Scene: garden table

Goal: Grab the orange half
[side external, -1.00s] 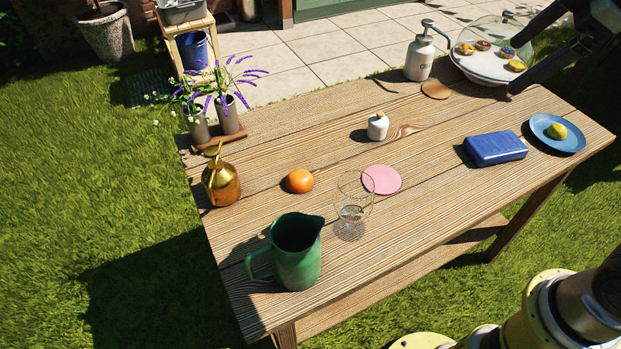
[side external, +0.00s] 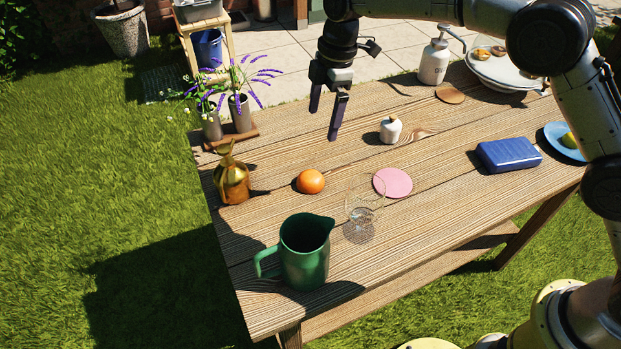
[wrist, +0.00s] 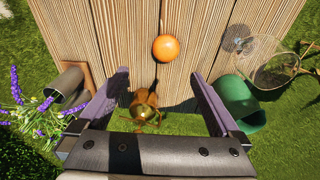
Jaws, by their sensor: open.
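The orange half (side external: 310,181) sits on the wooden table, left of the pink disc, and only its rounded orange outside shows; any cut face is hidden. In the wrist view the orange (wrist: 165,48) lies beyond the fingertips, roughly in line with the gap between them. My gripper (side external: 326,117) is open and empty, fingers pointing down, held above the table's far side behind the orange. In the wrist view my gripper (wrist: 160,78) shows its two purple-grey fingers spread wide.
A gold mister (side external: 233,184) stands left of the orange. A green jug (side external: 304,262) and a clear glass (side external: 361,214) stand in front. Flower vases (side external: 241,112) stand at the far left corner.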

